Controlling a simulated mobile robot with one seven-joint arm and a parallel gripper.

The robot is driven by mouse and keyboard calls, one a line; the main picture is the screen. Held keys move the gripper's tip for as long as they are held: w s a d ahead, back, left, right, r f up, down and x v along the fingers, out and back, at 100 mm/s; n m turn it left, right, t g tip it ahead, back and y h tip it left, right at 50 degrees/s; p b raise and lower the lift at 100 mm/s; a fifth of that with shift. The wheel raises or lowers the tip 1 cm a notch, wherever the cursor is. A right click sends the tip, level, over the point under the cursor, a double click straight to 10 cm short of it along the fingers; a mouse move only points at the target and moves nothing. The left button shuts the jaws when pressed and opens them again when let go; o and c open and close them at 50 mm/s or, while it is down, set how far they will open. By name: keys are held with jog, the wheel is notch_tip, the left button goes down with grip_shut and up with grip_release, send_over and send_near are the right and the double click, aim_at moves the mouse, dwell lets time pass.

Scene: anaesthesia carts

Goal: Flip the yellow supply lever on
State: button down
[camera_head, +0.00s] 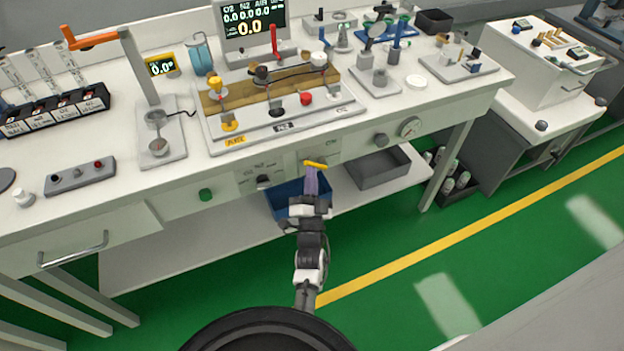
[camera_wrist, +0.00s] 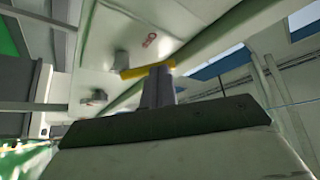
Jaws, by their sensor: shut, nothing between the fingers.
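The yellow supply lever (camera_head: 316,164) is a short bar on the front panel of the white bench, lying close to level and tipped slightly in the head view. It also shows in the wrist view (camera_wrist: 146,70), just beyond my fingertips. My gripper (camera_head: 310,176) is shut and empty, with its fingers right below the lever. In the wrist view my fingers (camera_wrist: 157,86) overlap the right end of the lever's lower edge. I cannot tell whether they touch it. The lever's pivot is partly hidden.
A blue bin (camera_head: 287,208) and a grey tray (camera_head: 378,168) are on the shelf below. Green floor lies open in front.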

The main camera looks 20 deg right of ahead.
jog(key=r+m+g, duration=0.1)
jog(key=d+r+m+g+h+p, duration=0.1)
jog(key=m, duration=0.1)
jog(key=d+m+g, duration=0.1)
jog(key=m, duration=0.1)
jog(key=shift+r+h+p, duration=0.3)
jog(key=shift+r, duration=0.1)
jog(key=shift+s, duration=0.1)
